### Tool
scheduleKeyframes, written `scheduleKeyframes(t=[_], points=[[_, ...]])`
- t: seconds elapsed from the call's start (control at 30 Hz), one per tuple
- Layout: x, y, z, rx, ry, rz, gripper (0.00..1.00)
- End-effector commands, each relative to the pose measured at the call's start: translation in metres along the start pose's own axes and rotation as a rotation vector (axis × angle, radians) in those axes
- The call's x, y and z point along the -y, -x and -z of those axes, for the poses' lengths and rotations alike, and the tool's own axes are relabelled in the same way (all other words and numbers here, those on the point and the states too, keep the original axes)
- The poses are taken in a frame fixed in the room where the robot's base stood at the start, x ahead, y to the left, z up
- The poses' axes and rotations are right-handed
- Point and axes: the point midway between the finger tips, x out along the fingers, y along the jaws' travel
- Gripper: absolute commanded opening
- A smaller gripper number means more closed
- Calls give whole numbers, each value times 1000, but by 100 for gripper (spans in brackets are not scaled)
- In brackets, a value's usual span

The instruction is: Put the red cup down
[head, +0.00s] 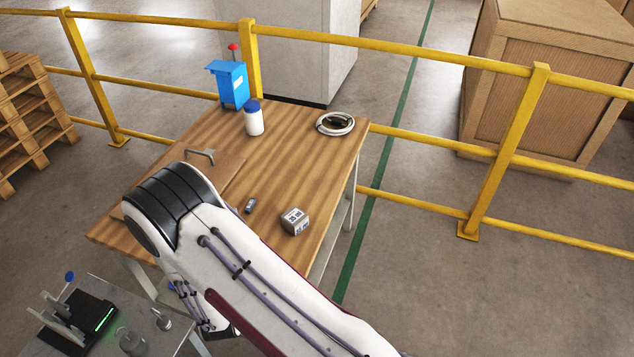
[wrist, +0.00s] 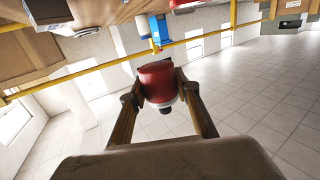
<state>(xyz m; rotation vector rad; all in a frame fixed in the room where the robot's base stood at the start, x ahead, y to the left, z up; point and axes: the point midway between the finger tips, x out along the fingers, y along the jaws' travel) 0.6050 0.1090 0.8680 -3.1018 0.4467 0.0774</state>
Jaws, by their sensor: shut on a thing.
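The red cup (wrist: 156,78) is in the middle of the wrist view, with a pale band and a dark end towards the camera. My gripper (wrist: 158,86) is shut on it, one finger on each side. Pale tiled floor and a wall show behind the cup; no surface is seen touching it. In the head view my own arm spans the front of the wooden table (head: 290,125), and neither the gripper nor the cup can be made out there.
A yellow railing (head: 400,47) runs behind. The table's middle is fairly clear.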

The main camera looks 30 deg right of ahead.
Motion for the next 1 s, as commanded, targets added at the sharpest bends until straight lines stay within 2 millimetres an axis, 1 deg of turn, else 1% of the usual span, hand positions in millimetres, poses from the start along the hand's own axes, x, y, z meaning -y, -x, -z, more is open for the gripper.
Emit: scheduleKeyframes(t=[0.03, 0.1, 0.3, 0.57, 0.77, 1.0], points=[[0, -12, 0, -3, -2, 9, 6], [2, -26, 0, -4, 0, 32, 6], [6, -64, 3, -3, 3, 96, 6], [3, -110, 10, -4, 9, 181, 6], [-6, -141, 18, -4, 12, 244, 6], [-23, -175, 27, -3, 17, 318, 6]])
